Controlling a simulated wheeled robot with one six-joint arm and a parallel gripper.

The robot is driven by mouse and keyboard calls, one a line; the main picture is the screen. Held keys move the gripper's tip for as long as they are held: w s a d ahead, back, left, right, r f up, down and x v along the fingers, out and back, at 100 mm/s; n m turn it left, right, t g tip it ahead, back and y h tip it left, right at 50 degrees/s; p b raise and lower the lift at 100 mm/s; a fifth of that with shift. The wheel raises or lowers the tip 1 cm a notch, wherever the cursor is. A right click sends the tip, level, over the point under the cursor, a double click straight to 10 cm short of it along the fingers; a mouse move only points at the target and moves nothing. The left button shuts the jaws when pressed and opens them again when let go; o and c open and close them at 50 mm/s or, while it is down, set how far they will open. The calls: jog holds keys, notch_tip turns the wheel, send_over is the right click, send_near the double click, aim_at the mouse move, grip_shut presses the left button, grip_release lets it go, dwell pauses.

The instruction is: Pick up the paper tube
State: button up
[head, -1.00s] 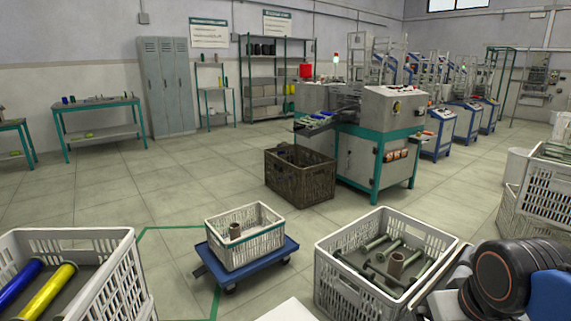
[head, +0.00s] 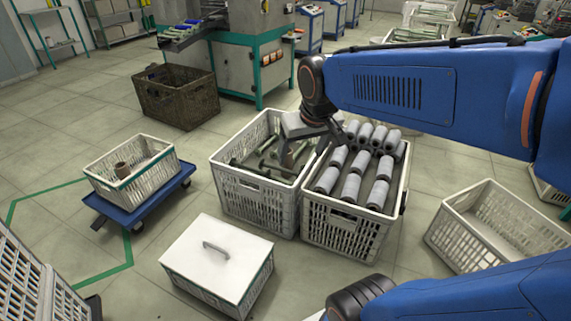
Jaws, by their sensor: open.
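My gripper (head: 312,143) is open and points down over the white crate (head: 255,205) of green bobbins (head: 262,150) in the head view. A brown paper tube (head: 299,149) shows in that crate just by the fingers, partly hidden by them. I cannot tell whether the fingers are around it or only beside it.
A crate of grey wound bobbins (head: 340,233) stands right beside the bobbin crate. A white lidded box (head: 208,252) is in front. An open white crate (head: 480,250) is at the right. A dark brown crate (head: 178,105) stands behind, near the machine.

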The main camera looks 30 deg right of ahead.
jog(key=w+d+f+m, duration=0.1)
jog(key=w+d, duration=0.1)
jog(key=w, duration=0.6)
jog(key=w+d+f, duration=0.1)
jog(key=w+d, duration=0.1)
jog(key=w, duration=0.6)
jog(key=w+d+f+m, duration=0.1)
jog(key=w+d+f, duration=0.2)
jog(key=w+f, duration=0.35)
jog(key=w+d+f+m+h, duration=0.1)
jog(key=w+d+f, duration=0.2)
jog(key=w, duration=0.6)
jog(key=w+d+f, duration=0.3)
jog(key=w+f, duration=0.2)
jog(key=w, duration=0.2)
jog(key=w+d+f, duration=0.3)
jog(key=w+f, duration=0.2)
jog(key=f, duration=0.5)
jog(key=w+d+f+m, duration=0.1)
jog(key=w+d+f, duration=0.2)
jog(key=f, duration=0.7)
jog(key=w+d+f, duration=0.3)
jog(key=w+f, duration=0.4)
jog(key=f, duration=0.3)
jog(key=shift+w+d+f+g+h, duration=0.3)
jog(key=shift+w+d+f, duration=0.05)
jog(key=shift+d, duration=0.05)
jog(key=c, duration=1.2)
